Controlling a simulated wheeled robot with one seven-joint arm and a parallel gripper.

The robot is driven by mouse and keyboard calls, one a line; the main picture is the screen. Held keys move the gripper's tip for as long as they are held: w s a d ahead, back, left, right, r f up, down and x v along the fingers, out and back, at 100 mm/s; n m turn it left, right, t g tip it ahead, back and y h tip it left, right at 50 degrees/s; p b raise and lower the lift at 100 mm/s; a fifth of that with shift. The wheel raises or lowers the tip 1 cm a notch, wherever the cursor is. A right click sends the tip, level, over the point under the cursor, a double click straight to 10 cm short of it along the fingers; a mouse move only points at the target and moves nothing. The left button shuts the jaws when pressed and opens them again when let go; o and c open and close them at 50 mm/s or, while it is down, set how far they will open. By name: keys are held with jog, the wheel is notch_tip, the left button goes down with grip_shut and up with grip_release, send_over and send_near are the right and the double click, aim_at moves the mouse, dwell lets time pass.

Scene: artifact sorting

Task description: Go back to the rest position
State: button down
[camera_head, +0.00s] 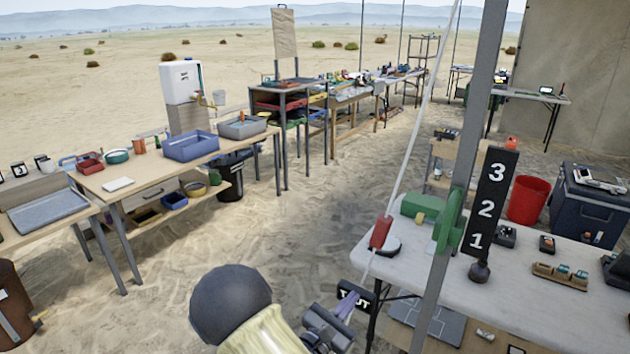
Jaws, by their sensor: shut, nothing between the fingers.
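My arm reaches in from the bottom edge, with a dark rounded joint and a pale yellowish link. My gripper (346,303) is at the bottom centre, just left of the white table (537,286). Its fingers are shut and I see nothing held between them. It looks apart from the tabletop, over the sandy ground. Part of the wrist is cut off by the lower edge.
A grey pole with a green clamp (449,222) rises at the white table's edge. A black 3-2-1 sign (493,200), red bucket (528,199) and dark cooler (590,203) stand right. Wooden tables with trays (190,146) line the left. Sandy ground (290,225) between is clear.

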jog(key=s+d+r+m+g+y+p, duration=0.2)
jog(key=s+d+m+g+p, duration=0.3)
jog(key=s+d+m+g, duration=0.95)
jog(key=s+a+r+m+g+y+p, duration=0.2)
jog(key=s+a+r+m+y+p, duration=0.1)
jog(key=s+a+m+y, duration=0.4)
jog(key=w+a+r+m+t+y+p, duration=0.2)
jog(key=w+r+m+t+y, duration=0.1)
jog(key=r, duration=0.3)
jog(key=shift+w+r+m+t+y, duration=0.35)
jog(key=shift+w+t+y, duration=0.2)
jog(key=shift+w+y, duration=0.25)
jog(key=shift+w, duration=0.1)
